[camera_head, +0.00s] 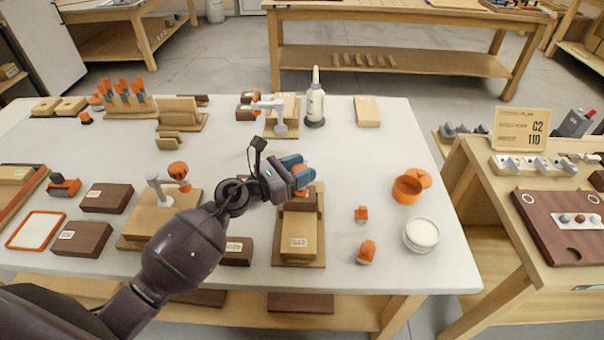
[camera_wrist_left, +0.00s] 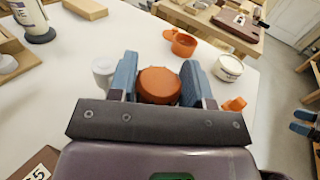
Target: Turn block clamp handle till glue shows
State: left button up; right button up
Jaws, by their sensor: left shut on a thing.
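In the head view only a little of the orange handle (camera_head: 302,180) shows beside the fingers. The clamp body below it is mostly hidden by the gripper. No glue can be made out at the block's joint.
A second white clamp (camera_head: 160,191) with an orange handle stands left on a wooden base. A third clamp (camera_head: 279,121) is at the back, near a glue bottle (camera_head: 315,104). Orange pieces (camera_head: 361,214), an orange cup (camera_head: 407,188) and a white tub (camera_head: 421,235) stand right.

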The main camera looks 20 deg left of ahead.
pick_arm(q)
jog(key=shift+f+m+g+h+b, duration=0.3)
jog(key=shift+f, duration=0.05)
jog(key=shift+r+m+g+h+b, duration=0.2)
jog(key=shift+m+g+h+b, duration=0.3)
jog(key=shift+g+h+b, duration=0.1)
pick_arm(e)
jog(key=shift+w+a+f, duration=0.2)
jog(key=shift+w+f, duration=0.15)
jog(key=shift+w, duration=0.35)
pick_arm(q)
jog(key=shift+r, duration=0.15)
pick_arm(e)
jog(key=shift+s, duration=0.2)
pick_arm(q)
jog(key=o, duration=0.9)
pick_arm(e)
jog(key=shift+s+f, duration=0.1)
jog(key=shift+f, duration=0.05)
pick_arm(q)
jog(key=shift+o, duration=0.2)
jog(key=shift+s+a, duration=0.1)
jog(key=shift+a, duration=0.05)
